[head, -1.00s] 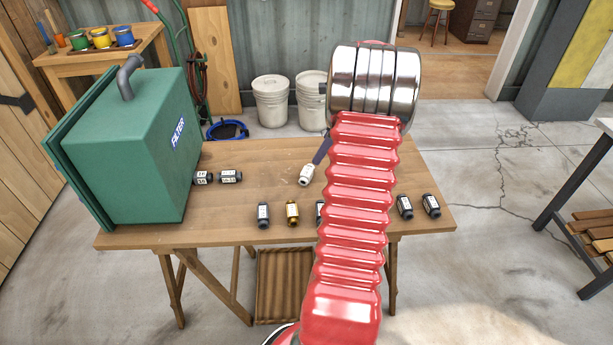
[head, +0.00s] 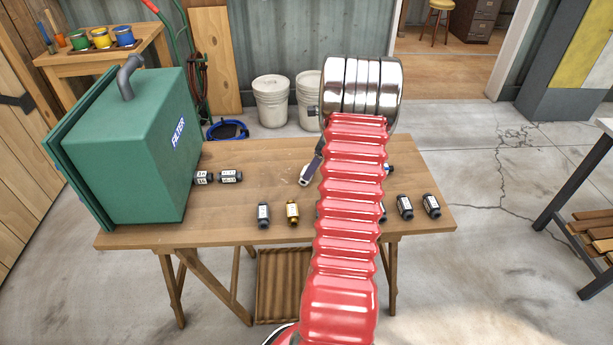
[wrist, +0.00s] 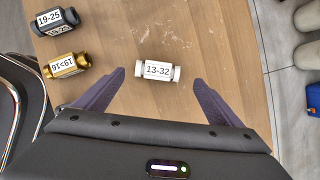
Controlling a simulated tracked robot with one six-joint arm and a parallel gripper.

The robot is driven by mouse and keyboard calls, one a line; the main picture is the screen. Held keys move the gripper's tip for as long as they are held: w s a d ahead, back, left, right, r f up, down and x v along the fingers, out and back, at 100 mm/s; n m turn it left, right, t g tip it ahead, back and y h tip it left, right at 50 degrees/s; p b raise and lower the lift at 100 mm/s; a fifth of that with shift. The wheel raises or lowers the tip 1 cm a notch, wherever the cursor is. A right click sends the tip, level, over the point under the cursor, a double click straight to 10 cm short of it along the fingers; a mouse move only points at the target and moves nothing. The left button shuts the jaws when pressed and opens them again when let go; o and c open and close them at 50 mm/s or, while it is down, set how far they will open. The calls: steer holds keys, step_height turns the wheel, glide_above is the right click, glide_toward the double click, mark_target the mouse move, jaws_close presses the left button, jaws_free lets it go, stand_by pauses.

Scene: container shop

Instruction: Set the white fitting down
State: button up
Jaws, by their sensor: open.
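The white fitting (wrist: 151,71), labelled 13-32, lies on the wooden table (wrist: 120,20) in the wrist view. My gripper (wrist: 159,79) is open, its two purple fingers spread to either side of the fitting with gaps between. In the head view, only a small part of the white fitting (head: 307,173) shows beside one of my fingers; my red arm hides the rest of the gripper.
A gold fitting (head: 292,212) and a dark fitting (head: 264,215) lie along the front edge. More dark fittings (head: 405,206) lie right of my arm, others (head: 231,176) by the green filter box (head: 150,150).

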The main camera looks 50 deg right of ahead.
steer(key=shift+x, duration=2.5)
steer(key=shift+s+a, duration=0.1)
steer(key=shift+a, duration=0.1)
steer(key=shift+c, duration=0.5)
steer(key=c, duration=1.2)
steer(key=shift+o, duration=0.2)
step_height(320, 180, up, 10)
